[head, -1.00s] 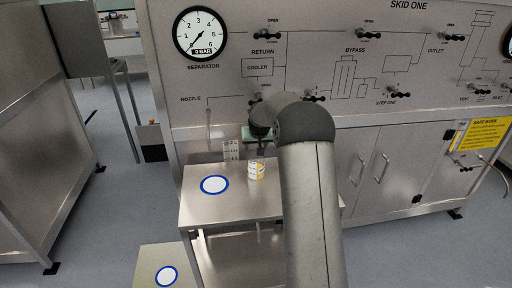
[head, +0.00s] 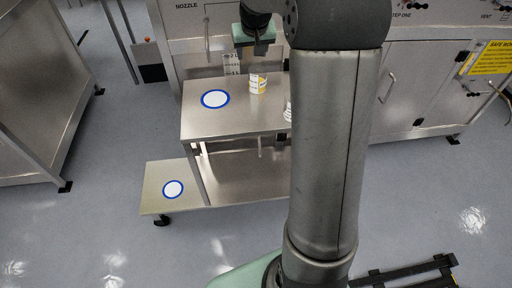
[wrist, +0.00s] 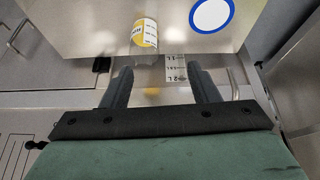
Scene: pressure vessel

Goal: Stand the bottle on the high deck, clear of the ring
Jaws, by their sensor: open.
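The bottle (head: 258,83), clear with a yellow and white label, stands upright on the high deck (head: 230,122), near its back edge. It is to the right of the blue-rimmed white ring (head: 215,98) and apart from it. My gripper (head: 254,50) is above and behind the bottle, apart from it. In the wrist view my gripper (wrist: 158,76) is open and empty, its two fingers spread. The bottle (wrist: 146,33) shows beyond the fingertips, and part of the ring (wrist: 211,15) shows at the upper right.
A lower deck (head: 152,192) with its own blue ring (head: 173,189) is at the front left. A marked scale card (head: 231,63) is behind the bottle. A panel with cabinets (head: 425,75) stands behind.

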